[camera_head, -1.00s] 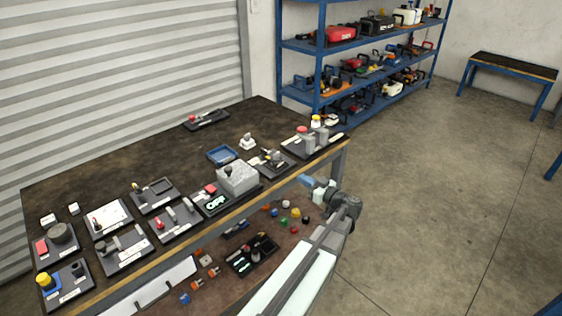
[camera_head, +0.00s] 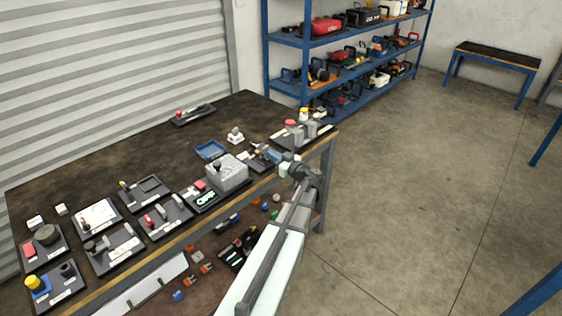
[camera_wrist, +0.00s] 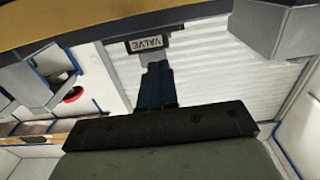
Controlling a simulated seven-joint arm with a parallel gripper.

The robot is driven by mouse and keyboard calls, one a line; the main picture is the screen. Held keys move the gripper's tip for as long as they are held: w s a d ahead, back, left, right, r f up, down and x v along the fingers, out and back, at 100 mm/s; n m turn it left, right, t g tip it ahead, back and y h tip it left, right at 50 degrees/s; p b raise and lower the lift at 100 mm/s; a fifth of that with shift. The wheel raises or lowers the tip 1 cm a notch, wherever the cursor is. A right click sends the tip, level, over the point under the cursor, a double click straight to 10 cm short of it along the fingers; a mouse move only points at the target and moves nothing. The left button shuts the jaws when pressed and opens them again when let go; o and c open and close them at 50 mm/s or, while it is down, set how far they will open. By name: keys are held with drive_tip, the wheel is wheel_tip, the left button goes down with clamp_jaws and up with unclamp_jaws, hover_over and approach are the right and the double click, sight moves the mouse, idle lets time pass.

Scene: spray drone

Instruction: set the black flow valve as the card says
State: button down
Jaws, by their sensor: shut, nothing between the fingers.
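My gripper (camera_head: 264,149) is shut and empty. In the head view it is over the right part of the bench, at a black board (camera_head: 252,165) with small dark and yellow parts, partly hidden by my gripper. A grey piece shows beside the fingertips. I cannot tell whether the fingers touch anything. I cannot make out for certain which part is the black flow valve, nor the card or its writing.
A grey box with a knob (camera_head: 228,172) stands left of my gripper, and a board with grey blocks and a red cap (camera_head: 300,131) stands right. A blue tray (camera_head: 210,150) lies behind. Several control boards fill the left bench. A lower shelf holds small parts.

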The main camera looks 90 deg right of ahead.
sight(263, 151)
drive_tip(key=shift+x, duration=0.9)
drive_tip(key=shift+w+g, duration=0.15)
drive_tip(key=shift+g, duration=0.15)
drive_tip(key=shift+w+m+h, duration=0.15)
drive_tip(key=shift+m+h, duration=0.15)
drive_tip(key=shift+w+d+m+g+h, duration=0.15)
drive_tip(key=shift+m+g+h, duration=0.25)
drive_tip(key=shift+g, duration=0.2)
drive_tip(key=shift+w+a+m+g+h, duration=0.1)
drive_tip(key=shift+w+m+g+h, duration=0.15)
drive_tip(key=shift+m+g+h, duration=0.35)
drive_tip(key=shift+w+a+m+g+h, duration=0.25)
drive_tip(key=shift+m+g, duration=0.25)
drive_tip(key=shift+g, duration=0.3)
drive_tip(key=shift+w+d+m+g+h, duration=0.15)
drive_tip(key=shift+m+g+h, duration=0.35)
drive_tip(key=shift+g, duration=0.4)
drive_tip(key=shift+d+m+g+h, duration=0.15)
drive_tip(key=shift+m+g+h, duration=0.1)
drive_tip(key=shift+m+g, duration=0.55)
drive_tip(key=shift+w, duration=0.35)
